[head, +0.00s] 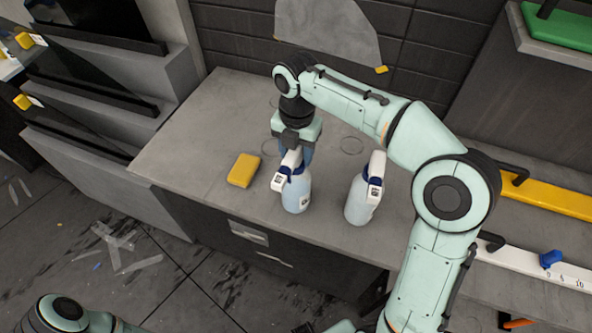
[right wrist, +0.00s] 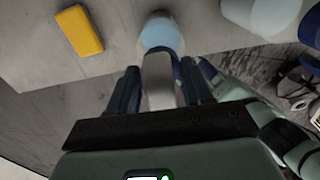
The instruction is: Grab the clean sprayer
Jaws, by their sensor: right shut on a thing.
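Two spray bottles with white heads, blue collars and pale blue bodies stand upright on the grey counter in the head view. My right gripper (head: 296,152) reaches down from above and is shut on the head of the left sprayer (head: 296,192). In the right wrist view this sprayer's white head (right wrist: 158,82) sits between the two dark fingers. The other sprayer (head: 359,203) stands apart to the right, untouched. The labels are too small to read, so I cannot tell which is the clean one. My left gripper is out of view.
A yellow sponge (head: 243,170) lies on the counter (head: 190,150) left of the held sprayer. A yellow level-like bar (head: 545,198) and a white strip (head: 520,262) lie at the right. The counter's left part is clear. Film scraps (head: 125,245) litter the floor.

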